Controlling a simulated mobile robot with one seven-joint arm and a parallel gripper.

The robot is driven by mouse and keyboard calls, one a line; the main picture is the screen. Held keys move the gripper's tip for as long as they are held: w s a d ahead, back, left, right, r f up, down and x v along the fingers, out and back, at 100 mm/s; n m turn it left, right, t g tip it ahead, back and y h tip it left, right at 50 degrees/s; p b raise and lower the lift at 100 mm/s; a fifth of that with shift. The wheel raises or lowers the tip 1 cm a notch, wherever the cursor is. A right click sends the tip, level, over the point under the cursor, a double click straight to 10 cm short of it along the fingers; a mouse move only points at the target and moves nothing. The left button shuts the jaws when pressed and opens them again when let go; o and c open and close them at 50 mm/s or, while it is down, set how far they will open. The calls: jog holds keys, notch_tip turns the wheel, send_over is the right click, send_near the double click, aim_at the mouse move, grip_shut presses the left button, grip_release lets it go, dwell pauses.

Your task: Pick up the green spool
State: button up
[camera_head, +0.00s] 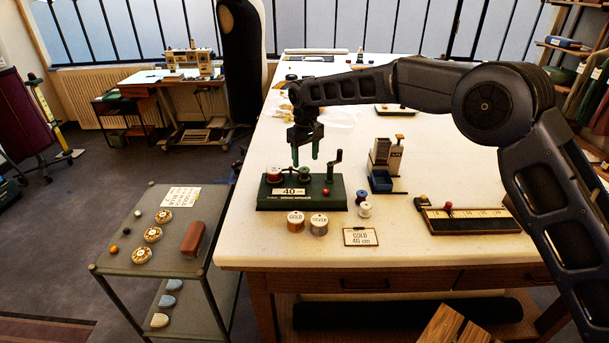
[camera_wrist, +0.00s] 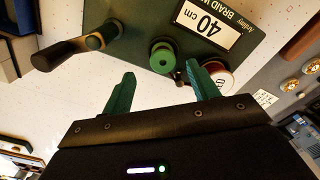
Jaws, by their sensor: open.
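The green spool (camera_head: 304,174) sits on top of the dark green braid winder (camera_head: 330,196), between a red spool and the crank. In the wrist view the green spool (camera_wrist: 163,58) shows ahead of the gap between my fingers. My gripper (camera_head: 305,155) is open and points down above the winder, its two green fingers apart and empty. In the wrist view my gripper (camera_wrist: 160,78) has one finger close beside the red spool (camera_wrist: 218,76). I cannot tell whether that finger touches it. The red spool also shows in the head view (camera_head: 273,174).
The crank handle (camera_head: 335,157) rises right of the spools. Gold (camera_head: 296,222) and silver (camera_head: 319,224) spools stand in front of the winder, with a "GOLD 40 cm" card (camera_head: 361,237) nearby. The front table edge is clear.

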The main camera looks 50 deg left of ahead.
aim_at(304, 169)
jog(key=f, duration=0.4)
jog(key=shift+s+f, duration=0.2)
jog(key=shift+f, duration=0.1)
jog(key=c, duration=1.1)
jog(key=shift+c, duration=0.2)
